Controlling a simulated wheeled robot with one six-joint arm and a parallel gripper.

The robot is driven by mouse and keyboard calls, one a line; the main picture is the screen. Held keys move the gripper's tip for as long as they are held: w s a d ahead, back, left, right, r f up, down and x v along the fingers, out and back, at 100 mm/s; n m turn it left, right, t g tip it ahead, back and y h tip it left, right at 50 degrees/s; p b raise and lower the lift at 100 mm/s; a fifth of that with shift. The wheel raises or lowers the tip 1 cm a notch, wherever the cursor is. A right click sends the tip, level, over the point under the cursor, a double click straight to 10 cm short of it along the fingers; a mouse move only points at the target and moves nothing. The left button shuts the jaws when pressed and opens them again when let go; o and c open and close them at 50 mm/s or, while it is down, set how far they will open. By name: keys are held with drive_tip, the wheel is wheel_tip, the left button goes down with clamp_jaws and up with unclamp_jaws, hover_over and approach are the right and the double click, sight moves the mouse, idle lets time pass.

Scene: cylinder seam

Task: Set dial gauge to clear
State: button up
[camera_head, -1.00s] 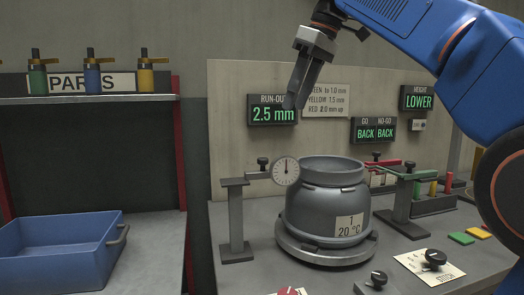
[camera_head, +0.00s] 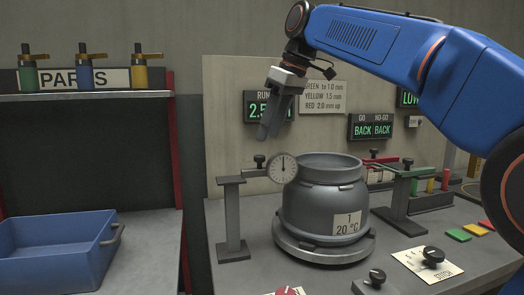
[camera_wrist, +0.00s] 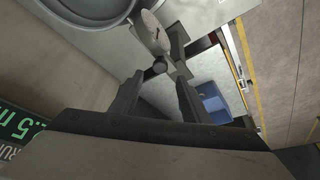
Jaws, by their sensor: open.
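The dial gauge (camera_head: 282,168) has a round white face and sits at the end of a grey stand arm, beside the upper left of the grey cylinder (camera_head: 320,205). I cannot tell whether it touches the cylinder. A black knob (camera_head: 260,160) tops the stand arm. My gripper (camera_head: 268,136) is open and empty, pointing down just above the knob and gauge. In the wrist view the knob (camera_wrist: 160,67) appears between and beyond my two fingers (camera_wrist: 158,98), with the gauge (camera_wrist: 151,28) past it, seen nearly edge-on.
The cylinder stands on a round turntable (camera_head: 322,254). A green-armed stand (camera_head: 398,195) is at its right. The run-out display (camera_head: 258,107) is partly hidden behind my gripper. A blue bin (camera_head: 60,255) is at the left. Knobs (camera_head: 433,256) line the bench front.

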sight(262, 156)
drive_tip(key=x, duration=0.6)
drive_tip(key=shift+a+f, duration=0.15)
drive_tip(key=shift+f, duration=0.1)
clamp_jaws()
